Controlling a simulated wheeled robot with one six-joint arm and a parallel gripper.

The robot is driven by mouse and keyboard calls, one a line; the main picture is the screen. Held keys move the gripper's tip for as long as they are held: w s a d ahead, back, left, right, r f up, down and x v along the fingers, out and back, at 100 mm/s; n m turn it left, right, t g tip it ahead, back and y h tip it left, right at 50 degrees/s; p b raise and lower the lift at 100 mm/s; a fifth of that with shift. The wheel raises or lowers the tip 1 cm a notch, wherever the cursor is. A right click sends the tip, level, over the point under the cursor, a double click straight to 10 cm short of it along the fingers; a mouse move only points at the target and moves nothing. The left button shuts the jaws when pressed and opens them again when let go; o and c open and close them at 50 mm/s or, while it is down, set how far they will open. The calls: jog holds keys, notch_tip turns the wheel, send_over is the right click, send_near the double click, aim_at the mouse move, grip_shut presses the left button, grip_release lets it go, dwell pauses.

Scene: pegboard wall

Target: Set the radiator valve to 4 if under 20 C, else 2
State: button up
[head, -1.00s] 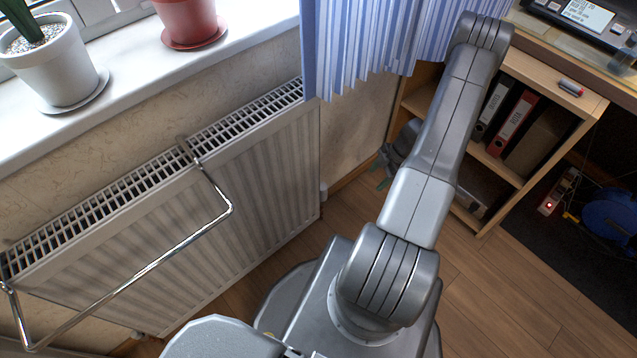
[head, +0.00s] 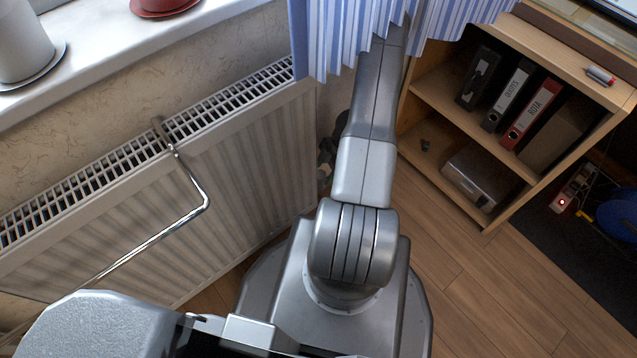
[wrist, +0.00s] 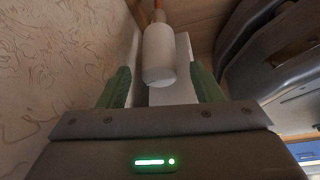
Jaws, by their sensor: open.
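The radiator (head: 230,160) is a white ribbed panel under the windowsill in the head view. In the wrist view, a plain white rounded cylinder, apparently the valve head (wrist: 159,52), hangs in front of a white panel, with a copper-coloured pipe beyond it. No numbers on it can be read. My gripper (wrist: 160,72) is open, its two green fingers on either side of the cylinder's lower end, with visible gaps. In the head view my gripper (head: 326,158) is mostly hidden behind my arm, by the radiator's right end. No temperature reading is legible.
A chrome rail (head: 180,215) juts out from the radiator. A blue striped curtain (head: 335,40) hangs over my arm. A wooden shelf (head: 455,185) with binders stands to the right. Bare wood floor (head: 450,270) lies in front of it.

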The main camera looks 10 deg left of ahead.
aim_at(319, 180)
jog(key=b+x, duration=0.2)
jog(key=x, duration=0.3)
jog(key=shift+f, duration=0.25)
jog(key=c, duration=1)
jog(key=shift+a+f+m+t+b, duration=0.15)
jog(key=shift+m+t+b, duration=0.35)
jog(key=shift+m+b, duration=1.05)
jog(key=shift+w+m+t+y+b, duration=0.1)
jog(key=shift+m+t+y+b, duration=0.3)
jog(key=shift+m+b, duration=0.45)
jog(key=shift+r, duration=0.2)
